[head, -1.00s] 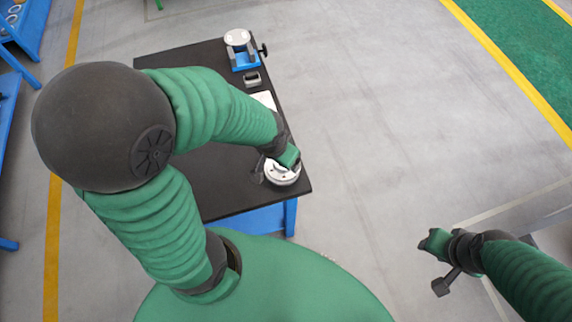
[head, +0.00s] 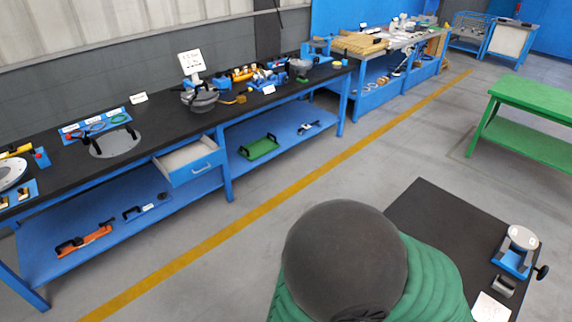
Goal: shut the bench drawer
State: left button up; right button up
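The bench drawer (head: 190,160) is a blue-fronted, grey-lined tray under the black top of the long blue workbench (head: 228,133) at the left. It is pulled out, with its inside showing, and has a handle on its front. Neither of my grippers is in view.
A black-topped table (head: 430,215) stands at the lower right, bearing a blue fixture (head: 512,262). A green table (head: 535,97) is at the right. Grey floor with a yellow line (head: 250,222) lies clear before the workbench.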

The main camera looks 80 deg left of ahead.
aim_at(187, 155)
jog(key=u, duration=3.45)
jog(key=i+j+u, duration=0.15)
jog(key=i+u, duration=0.15)
jog(key=i, duration=0.85)
jog(key=i+l+u, duration=0.15)
jog(key=i+u, duration=0.15)
jog(key=i, duration=0.85)
